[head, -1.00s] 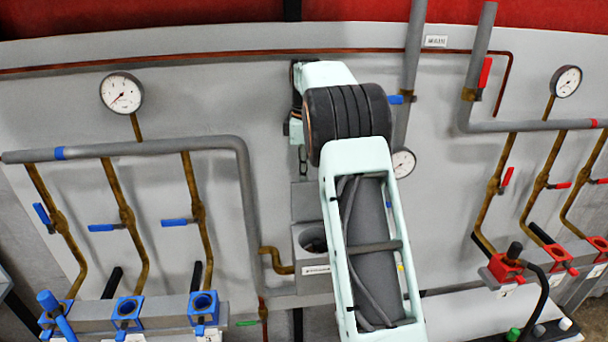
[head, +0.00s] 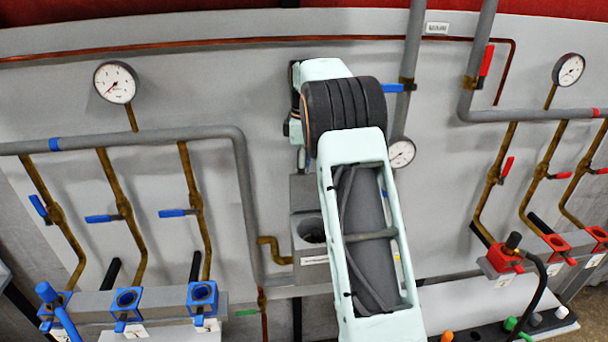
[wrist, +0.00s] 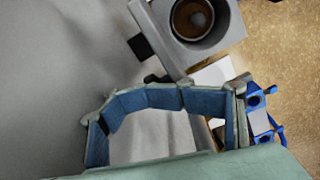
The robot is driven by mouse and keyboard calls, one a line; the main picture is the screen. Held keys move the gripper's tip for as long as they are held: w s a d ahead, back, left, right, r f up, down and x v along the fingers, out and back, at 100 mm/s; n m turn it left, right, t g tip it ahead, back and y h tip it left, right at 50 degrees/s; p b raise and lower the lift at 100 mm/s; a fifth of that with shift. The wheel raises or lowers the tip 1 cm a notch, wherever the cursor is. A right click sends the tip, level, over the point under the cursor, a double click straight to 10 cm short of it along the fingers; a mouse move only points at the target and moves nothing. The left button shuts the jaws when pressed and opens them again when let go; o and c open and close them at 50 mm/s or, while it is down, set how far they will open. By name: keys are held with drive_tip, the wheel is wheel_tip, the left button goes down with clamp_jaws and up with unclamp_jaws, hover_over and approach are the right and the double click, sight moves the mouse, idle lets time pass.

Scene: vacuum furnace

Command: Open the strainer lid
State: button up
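The strainer is a grey box (head: 312,258) on the wall panel, left of my forearm in the head view. Its round opening is uncovered, and a grey plate (head: 303,191) stands upright above it, seemingly the lid. In the wrist view the strainer body (wrist: 222,38) is at the top, with a brownish interior (wrist: 192,17) visible through the opening. A dark block sticks out at its left side. My gripper (wrist: 152,97) is in front of it, its blue-padded fingers arched together at the tips with nothing seen between them. In the head view the gripper is mostly hidden.
Red-handled valves (head: 507,166) are on the right. Blue fittings (head: 203,294) and red fittings (head: 505,259) stand on ledges below. The panel above the strainer is partly blocked by my arm.

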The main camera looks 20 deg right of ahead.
drive_tip(key=shift+d, duration=0.1)
drive_tip(key=shift+w+r, duration=0.15)
drive_tip(key=shift+r, duration=0.25)
wheel_tip(320, 180, up, 7)
drive_tip(key=shift+r, duration=0.15)
idle(0.4)
